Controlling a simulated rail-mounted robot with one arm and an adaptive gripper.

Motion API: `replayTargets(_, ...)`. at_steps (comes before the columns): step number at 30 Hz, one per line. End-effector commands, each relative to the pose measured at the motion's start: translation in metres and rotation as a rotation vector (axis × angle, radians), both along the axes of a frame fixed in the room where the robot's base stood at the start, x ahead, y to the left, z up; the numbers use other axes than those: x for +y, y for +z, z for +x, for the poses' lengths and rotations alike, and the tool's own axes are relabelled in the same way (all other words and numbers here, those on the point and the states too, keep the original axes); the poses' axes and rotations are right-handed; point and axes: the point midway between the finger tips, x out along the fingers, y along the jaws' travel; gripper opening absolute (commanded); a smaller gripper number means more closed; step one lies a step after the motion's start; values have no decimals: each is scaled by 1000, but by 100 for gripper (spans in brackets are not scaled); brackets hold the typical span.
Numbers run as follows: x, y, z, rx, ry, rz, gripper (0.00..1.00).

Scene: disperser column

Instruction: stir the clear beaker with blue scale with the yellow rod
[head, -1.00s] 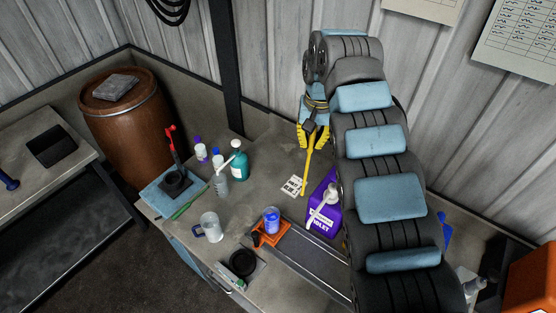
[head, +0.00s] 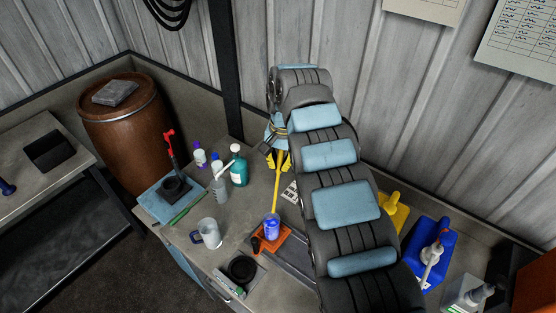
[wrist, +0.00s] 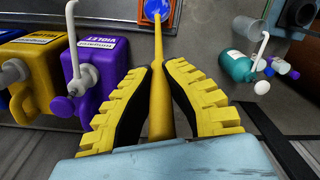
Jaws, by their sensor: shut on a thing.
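My gripper (head: 279,161) is shut on the yellow rod (head: 276,192). In the wrist view its two yellow ribbed fingers (wrist: 158,68) flank the rod (wrist: 159,110), which points away from me. A small beaker with blue on it (head: 272,230) stands upright on the orange plate (head: 281,236). The rod's lower end is at this beaker's mouth. In the wrist view the rod's far end meets the blue of the beaker (wrist: 154,8) at the top edge. I cannot tell how deep the tip is.
A clear mug-like beaker (head: 209,234) stands left of the orange plate. A teal bottle (head: 238,168) and small bottles stand behind it. In the wrist view, violet (wrist: 92,72) and yellow (wrist: 32,75) jugs stand close to the left finger. A black round dish (head: 242,269) lies in front.

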Motion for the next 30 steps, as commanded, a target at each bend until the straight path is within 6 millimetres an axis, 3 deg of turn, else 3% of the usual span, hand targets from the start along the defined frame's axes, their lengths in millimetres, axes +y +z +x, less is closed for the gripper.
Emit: replayTargets(30,5,-82,-6,1,1,0,0)
